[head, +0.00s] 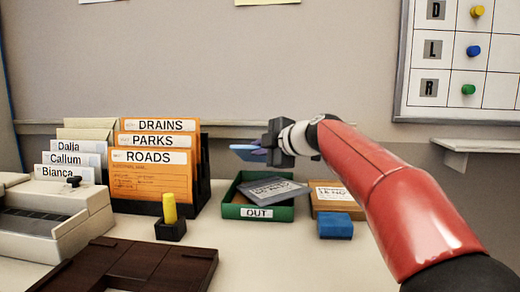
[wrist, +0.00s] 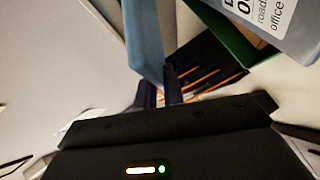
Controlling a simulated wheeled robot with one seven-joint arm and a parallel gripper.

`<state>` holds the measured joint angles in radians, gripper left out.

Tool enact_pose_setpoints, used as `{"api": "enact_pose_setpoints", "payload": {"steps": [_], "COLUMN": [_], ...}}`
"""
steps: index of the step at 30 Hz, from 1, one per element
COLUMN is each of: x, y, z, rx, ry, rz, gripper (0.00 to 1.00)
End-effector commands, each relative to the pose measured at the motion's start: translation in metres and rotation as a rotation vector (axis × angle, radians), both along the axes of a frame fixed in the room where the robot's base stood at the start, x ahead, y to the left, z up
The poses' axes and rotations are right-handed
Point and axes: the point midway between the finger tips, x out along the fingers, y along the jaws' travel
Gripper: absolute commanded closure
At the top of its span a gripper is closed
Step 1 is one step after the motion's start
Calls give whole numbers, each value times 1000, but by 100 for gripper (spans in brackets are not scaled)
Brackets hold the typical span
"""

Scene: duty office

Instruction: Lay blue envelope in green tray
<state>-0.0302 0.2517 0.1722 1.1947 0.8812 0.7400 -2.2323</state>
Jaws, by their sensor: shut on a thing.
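My gripper (head: 266,150) is shut on the blue envelope (head: 246,148). It holds the envelope in the air above the desk, up and to the left of the green tray's middle in the head view. The envelope appears nearly edge-on there; in the wrist view it is a long blue shape (wrist: 145,40) reaching up from the fingertips (wrist: 160,93). The green tray (head: 284,214), labelled OUT, stands on the desk with a grey printed item (head: 275,190) lying tilted in it, partly over its right rim. The tray's green wall (wrist: 222,38) also shows in the wrist view.
Right of the tray are an orange-brown box (head: 340,206) and a blue block (head: 335,226). Left are a file rack with orange folders (head: 150,180), a yellow-handled stamp (head: 170,212), a dark wooden tray (head: 130,268) and a beige machine (head: 50,220). A small wall shelf (head: 475,145) is right.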

Motion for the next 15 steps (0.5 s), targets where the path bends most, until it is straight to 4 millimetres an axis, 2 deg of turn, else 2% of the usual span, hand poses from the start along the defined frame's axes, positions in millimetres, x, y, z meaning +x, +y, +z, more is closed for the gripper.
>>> {"api": "enact_pose_setpoints", "payload": {"steps": [12, 13, 15], "x": [0, 0, 0], "y": [0, 0, 0], "z": [1, 1, 1], "rx": [1, 1, 1], "ry": [-1, -1, -1], "rz": [0, 0, 0], "gripper": [100, 86, 77]}}
